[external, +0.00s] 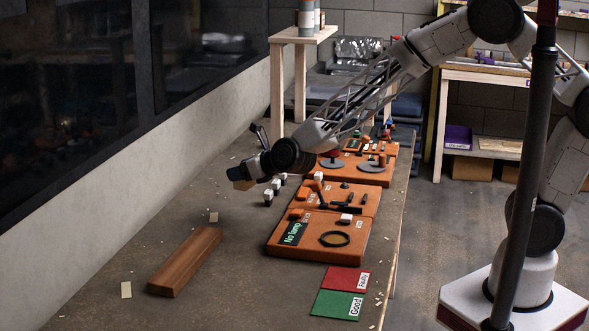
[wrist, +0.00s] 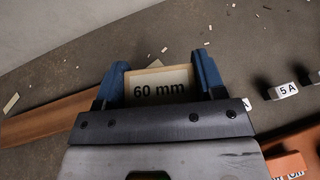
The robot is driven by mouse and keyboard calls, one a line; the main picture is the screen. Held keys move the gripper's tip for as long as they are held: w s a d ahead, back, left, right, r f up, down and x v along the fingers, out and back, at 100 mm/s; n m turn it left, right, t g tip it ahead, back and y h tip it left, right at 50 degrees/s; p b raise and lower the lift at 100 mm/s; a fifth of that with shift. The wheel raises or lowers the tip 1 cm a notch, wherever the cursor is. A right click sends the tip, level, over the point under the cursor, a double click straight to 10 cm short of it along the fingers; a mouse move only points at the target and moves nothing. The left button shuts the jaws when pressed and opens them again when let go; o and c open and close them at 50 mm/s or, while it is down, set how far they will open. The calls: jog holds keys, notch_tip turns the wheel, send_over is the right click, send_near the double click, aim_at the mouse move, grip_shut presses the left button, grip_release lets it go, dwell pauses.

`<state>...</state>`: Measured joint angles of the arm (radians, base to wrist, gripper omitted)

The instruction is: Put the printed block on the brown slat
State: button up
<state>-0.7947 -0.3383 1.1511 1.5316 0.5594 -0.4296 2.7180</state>
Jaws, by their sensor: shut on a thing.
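My gripper (wrist: 160,85) is shut on the printed block (wrist: 158,88), a pale piece marked "60 mm" between the blue fingers in the wrist view. In the external view my gripper (external: 250,178) holds the block (external: 243,184), seen as a small tan piece, above the table. The brown slat (external: 186,261) lies flat on the table, below and left of my gripper in the external view. Part of the slat (wrist: 50,118) shows at the left in the wrist view, partly hidden behind my gripper. The block is apart from the slat.
Orange panels (external: 318,238) with switches and a black ring stand to the right. Red (external: 346,279) and green (external: 337,304) cards lie in front of them. Small white-topped blocks (external: 268,196) stand near my gripper. Pale scraps (external: 126,289) lie around the slat. The wall borders the table's left side.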

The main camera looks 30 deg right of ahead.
jog(key=s+a+r+n+y, duration=0.1)
jog(key=s+a, duration=0.5)
jog(key=a, duration=0.6)
jog(key=n+g+y, duration=0.1)
jog(key=n+g, duration=0.1)
send_over(183, 253)
jog(key=shift+s+r, duration=0.15)
jog(key=shift+f, duration=2)
jog(key=shift+f, duration=0.1)
jog(key=shift+f, duration=1.9)
jog(key=shift+f, duration=0.1)
